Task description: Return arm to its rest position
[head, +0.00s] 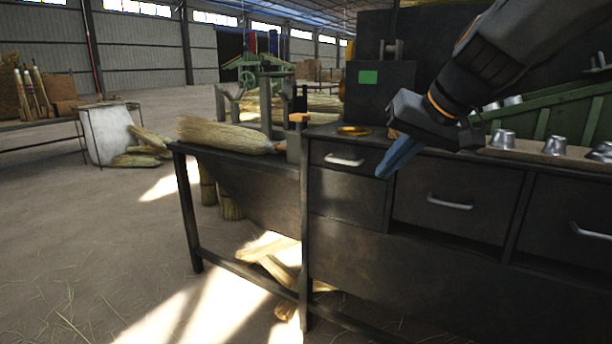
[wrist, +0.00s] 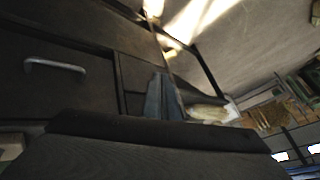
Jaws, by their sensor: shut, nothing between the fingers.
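My gripper (head: 392,168) hangs in front of the dark workbench (head: 425,255) in the head view, its blue fingers angled down and left near the drawer fronts. The fingers are together with nothing between them. In the wrist view my gripper's blue fingers (wrist: 163,97) show above the dark wrist body, with drawers behind. My arm comes in from the upper right. Whether the fingers touch the bench cannot be told.
A straw broom head (head: 222,135) lies on the bench's left end. A yellow ring (head: 353,130) sits on the bench top. Metal cups (head: 503,139) and a green tray (head: 560,112) stand at right. Open floor (head: 85,235) lies at left.

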